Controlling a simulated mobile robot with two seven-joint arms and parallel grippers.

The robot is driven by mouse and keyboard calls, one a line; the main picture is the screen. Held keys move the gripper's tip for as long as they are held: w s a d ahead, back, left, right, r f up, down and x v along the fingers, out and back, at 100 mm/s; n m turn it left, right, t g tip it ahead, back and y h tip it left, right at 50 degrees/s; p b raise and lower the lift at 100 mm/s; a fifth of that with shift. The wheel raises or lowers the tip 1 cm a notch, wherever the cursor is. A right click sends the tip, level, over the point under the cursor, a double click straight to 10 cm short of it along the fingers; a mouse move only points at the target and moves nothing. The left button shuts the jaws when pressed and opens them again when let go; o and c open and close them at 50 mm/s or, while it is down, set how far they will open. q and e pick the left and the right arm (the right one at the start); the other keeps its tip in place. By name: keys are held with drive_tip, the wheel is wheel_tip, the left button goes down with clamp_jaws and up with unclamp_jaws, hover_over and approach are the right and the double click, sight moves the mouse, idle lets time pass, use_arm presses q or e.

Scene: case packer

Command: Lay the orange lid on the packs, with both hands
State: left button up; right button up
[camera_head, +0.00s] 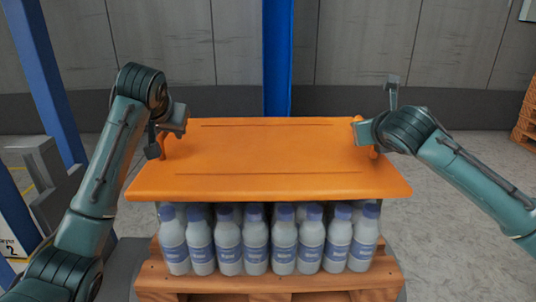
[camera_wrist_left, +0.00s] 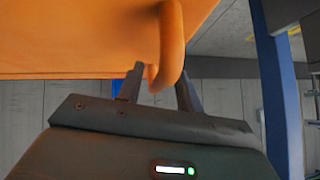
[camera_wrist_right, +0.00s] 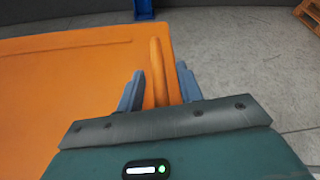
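The orange lid (camera_head: 270,158) lies level over the bottle packs (camera_head: 270,245), with the caps just under its front edge. I cannot tell whether it touches them. It has a handle at each side. My left gripper (camera_head: 166,137) is at the left handle; in the left wrist view its fingers (camera_wrist_left: 160,84) stand apart on either side of the handle (camera_wrist_left: 171,45), with gaps. My right gripper (camera_head: 368,135) is at the right handle; in the right wrist view its fingers (camera_wrist_right: 160,88) stand apart around the handle (camera_wrist_right: 157,70), also with gaps.
The packs stand on a wooden pallet (camera_head: 270,284). A blue post (camera_head: 277,60) rises behind the lid, and another blue post (camera_head: 45,80) stands at the left. More pallets (camera_head: 526,120) are at the far right. The floor to the right is clear.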

use_arm(q)
drive_tip(key=v, duration=0.6)
use_arm(e)
drive_tip(key=v, duration=1.2)
